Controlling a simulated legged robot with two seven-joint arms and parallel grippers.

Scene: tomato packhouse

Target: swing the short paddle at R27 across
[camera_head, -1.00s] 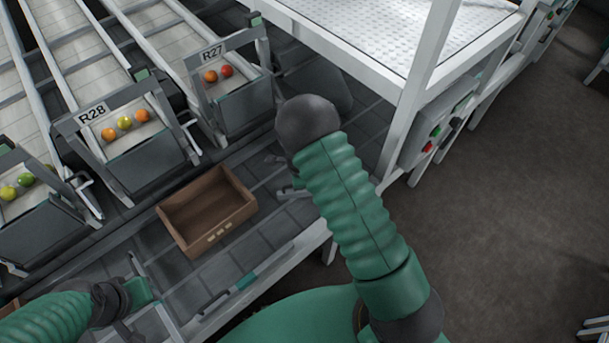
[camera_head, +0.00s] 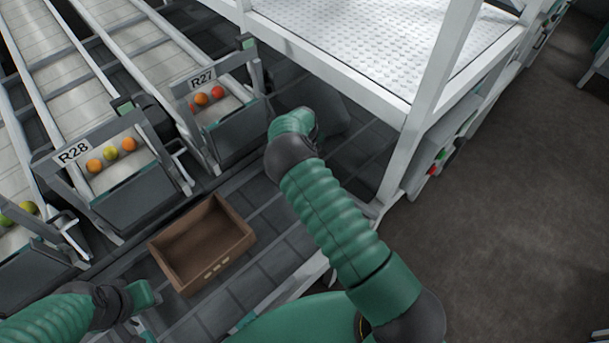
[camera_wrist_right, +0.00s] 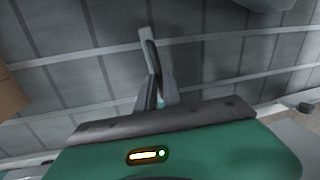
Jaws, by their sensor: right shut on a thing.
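The R27 drop gate (camera_head: 225,118) stands at the upper middle of the head view, with orange and red fruit (camera_head: 202,99) behind its dark front. In the right wrist view my right gripper (camera_wrist_right: 156,88) points out over the grey slatted belt. Its fingers are shut on a narrow light grey bar (camera_wrist_right: 147,45), seemingly the short paddle; its pivot is not clear. In the head view my right arm hides that hand and the bar. My left gripper (camera_head: 148,294) is low at the left; its fingers cannot be made out.
An empty brown crate (camera_head: 240,225) sits on the belt left of my right arm. The R28 gate (camera_head: 140,195) with fruit stands left of R27. A white-framed bench with a perforated top (camera_head: 375,40) rises at the right. Belt is bare between crate and bench.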

